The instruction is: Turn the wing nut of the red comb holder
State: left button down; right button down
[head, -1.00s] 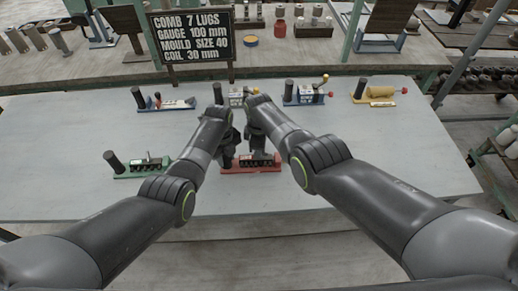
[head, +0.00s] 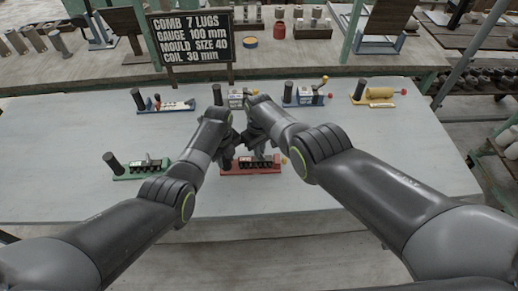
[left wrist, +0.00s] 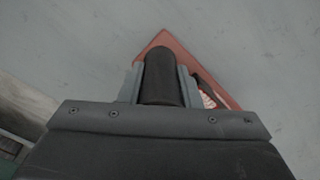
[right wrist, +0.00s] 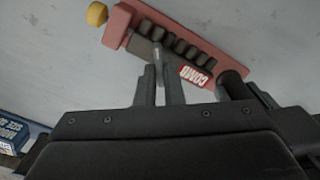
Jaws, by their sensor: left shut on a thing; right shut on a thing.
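The red comb holder (head: 252,171) lies near the front middle of the grey table, with a row of dark lugs and a "COMB" label. Its black upright post (left wrist: 160,78) is between my left gripper's fingers in the left wrist view; my left gripper (head: 228,163) is shut on it. My right gripper (right wrist: 158,82) is shut on a small grey piece, apparently the wing nut (right wrist: 157,54), beside the lug row. The fingers largely hide it. A yellow knob (right wrist: 97,13) is at the holder's far end; it also shows in the head view (head: 284,160).
Blue (head: 166,107), (head: 304,98) and yellow (head: 378,97) holders stand along the back, near a lettered board (head: 192,45). The table right of the red holder is clear.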

jog(key=shift+w+m, duration=0.1)
jog(key=shift+m, duration=0.3)
jog(key=c, duration=1.5)
grip_release()
jog(key=shift+c, duration=0.2)
jog(key=shift+r, duration=0.1)
jog(key=shift+r, duration=3.6)
